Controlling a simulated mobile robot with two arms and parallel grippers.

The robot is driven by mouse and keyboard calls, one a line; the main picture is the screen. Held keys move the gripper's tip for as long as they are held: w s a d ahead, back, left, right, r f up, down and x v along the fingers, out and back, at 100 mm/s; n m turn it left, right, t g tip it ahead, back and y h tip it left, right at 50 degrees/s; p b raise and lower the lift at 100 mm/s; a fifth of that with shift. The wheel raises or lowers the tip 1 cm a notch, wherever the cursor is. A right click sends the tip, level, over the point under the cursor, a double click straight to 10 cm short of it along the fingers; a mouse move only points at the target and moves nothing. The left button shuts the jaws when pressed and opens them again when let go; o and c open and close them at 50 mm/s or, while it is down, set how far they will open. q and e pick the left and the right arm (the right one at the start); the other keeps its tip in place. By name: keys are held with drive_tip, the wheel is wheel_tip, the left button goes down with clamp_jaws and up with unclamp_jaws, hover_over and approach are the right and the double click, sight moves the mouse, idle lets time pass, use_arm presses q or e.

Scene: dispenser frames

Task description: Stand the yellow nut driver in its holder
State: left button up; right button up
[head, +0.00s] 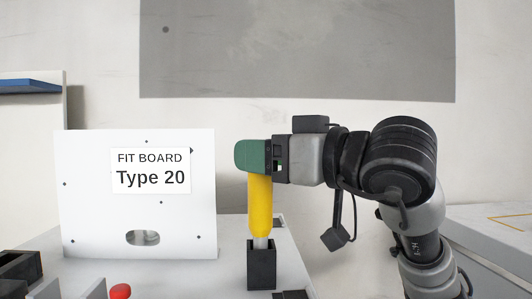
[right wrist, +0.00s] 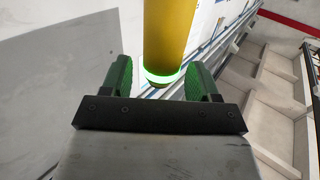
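The yellow nut driver (head: 260,205) stands upright in the head view, its grey shaft going down into the top of the black block-shaped holder (head: 261,268). How deep the shaft sits is hidden. My right gripper (head: 250,156) is level at the top of the handle, its green fingers on either side of it. In the right wrist view the yellow handle (right wrist: 168,35) is between the fingers (right wrist: 158,75), with a visible gap on the left side and little or none on the right. The fingers look spread, not closed on it. My left gripper is not in view.
A white board (head: 85,205) reading "FIT BOARD Type 20" stands left of the holder. A red knob (head: 120,291) and dark blocks (head: 20,266) are at the front left. A light counter (head: 490,235) is at the right.

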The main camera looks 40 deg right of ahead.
drive_tip(key=shift+r, duration=0.3)
drive_tip(key=b+v, duration=0.1)
drive_tip(key=v, duration=1.1)
